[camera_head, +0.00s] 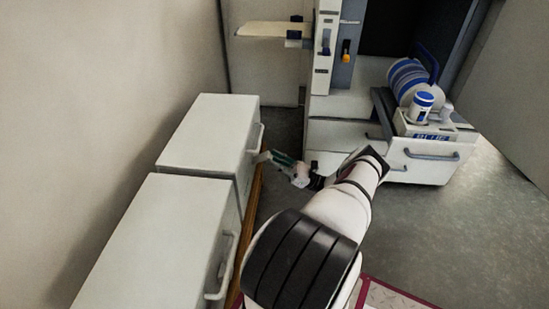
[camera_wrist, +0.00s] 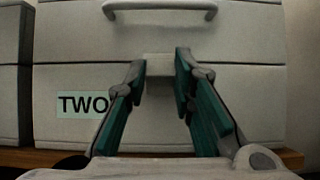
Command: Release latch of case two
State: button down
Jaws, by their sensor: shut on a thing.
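Case two (camera_wrist: 240,92) is a pale box that fills most of the wrist view, with the label "TWO" (camera_wrist: 82,105) at its lower left. A small pale block, the latch (camera_wrist: 159,72), sits mid-front across the seam under the lid. My gripper (camera_wrist: 160,62) has its green-padded fingers on either side of the latch, shut on it. A grey bar handle (camera_wrist: 160,6) is above. In the head view my gripper (camera_head: 266,157) reaches the front of the far white case (camera_head: 212,135); the latch is too small to make out there.
A second white case (camera_head: 145,245) stands nearer, beside case two. Both stand on a wooden surface (camera_head: 252,205). At the back, a cabinet (camera_head: 340,105) has an open drawer (camera_head: 425,165) holding plates and a white-and-blue jar (camera_head: 421,105). Grey floor (camera_head: 450,230) is clear at right.

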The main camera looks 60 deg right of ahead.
jog(key=shift+s+f+t+y, duration=0.1)
jog(key=shift+f+t+y, duration=0.2)
jog(key=shift+f+t, duration=0.3)
jog(key=shift+r, duration=0.1)
jog(key=c, duration=1.4)
grip_release()
jog(key=shift+o, duration=0.2)
jog(key=shift+r, duration=0.1)
notch_tip(320, 180, up, 10)
